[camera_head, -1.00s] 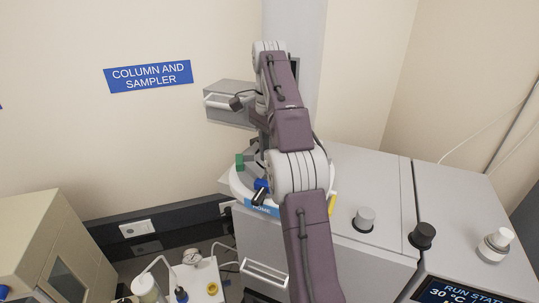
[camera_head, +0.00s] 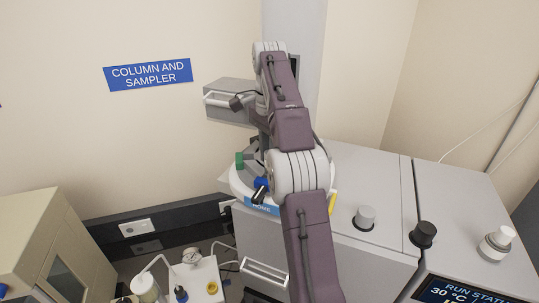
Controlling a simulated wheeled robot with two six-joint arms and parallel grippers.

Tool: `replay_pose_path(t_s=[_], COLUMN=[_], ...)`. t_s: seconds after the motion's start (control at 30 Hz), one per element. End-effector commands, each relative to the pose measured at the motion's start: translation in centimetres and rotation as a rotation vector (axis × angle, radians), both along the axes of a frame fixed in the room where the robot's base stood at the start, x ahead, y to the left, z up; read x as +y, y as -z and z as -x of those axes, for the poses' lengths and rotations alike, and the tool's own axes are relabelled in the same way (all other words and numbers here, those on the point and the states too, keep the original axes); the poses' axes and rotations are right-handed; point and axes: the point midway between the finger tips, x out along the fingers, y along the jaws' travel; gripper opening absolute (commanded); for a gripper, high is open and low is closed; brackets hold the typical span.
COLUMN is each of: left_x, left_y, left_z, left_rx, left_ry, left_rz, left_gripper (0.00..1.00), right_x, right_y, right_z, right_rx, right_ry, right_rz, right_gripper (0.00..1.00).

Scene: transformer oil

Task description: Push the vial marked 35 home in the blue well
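A white round carousel (camera_head: 238,184) sits on the grey instrument, largely hidden behind my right arm. A blue block (camera_head: 261,183), which looks like the blue well, is at its front edge. A dark, tilted, elongated piece (camera_head: 260,194) shows against the blue block; I cannot tell whether it is a vial or a pointer. A green block (camera_head: 239,160) is at the carousel's left. No vial marking 35 is readable. My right gripper (camera_head: 262,146) points down over the carousel, mostly hidden by my arm, so its fingers are unclear. My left gripper is out of view.
A grey box with a handle (camera_head: 231,103) stands behind the wrist. Knobs (camera_head: 365,217) and (camera_head: 423,235), a black one, stand on the instrument's right side. A beige cabinet (camera_head: 50,240) is at lower left, beside a white tray (camera_head: 205,272) with bottles.

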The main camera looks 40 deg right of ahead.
Motion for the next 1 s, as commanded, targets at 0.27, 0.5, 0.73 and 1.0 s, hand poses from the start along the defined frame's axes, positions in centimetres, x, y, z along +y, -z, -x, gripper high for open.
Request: replay_pose_path(t_s=[0.27, 0.5, 0.73, 1.0], left_x=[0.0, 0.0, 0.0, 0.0], left_y=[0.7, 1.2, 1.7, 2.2], left_z=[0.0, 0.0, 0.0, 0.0], left_rx=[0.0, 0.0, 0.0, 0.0], left_ry=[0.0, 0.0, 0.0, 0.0], left_rz=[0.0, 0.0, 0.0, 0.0], left_gripper=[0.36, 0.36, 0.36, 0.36], right_x=[0.0, 0.0, 0.0, 0.0], right_y=[0.8, 1.4, 2.0, 2.7], right_z=[0.0, 0.0, 0.0, 0.0], right_rx=[0.0, -0.001, -0.001, 0.0], right_ry=[0.0, 0.0, 0.0, 0.0], right_rz=[0.0, 0.001, 0.0, 0.0], right_gripper=[0.0, 0.0, 0.0, 0.0])
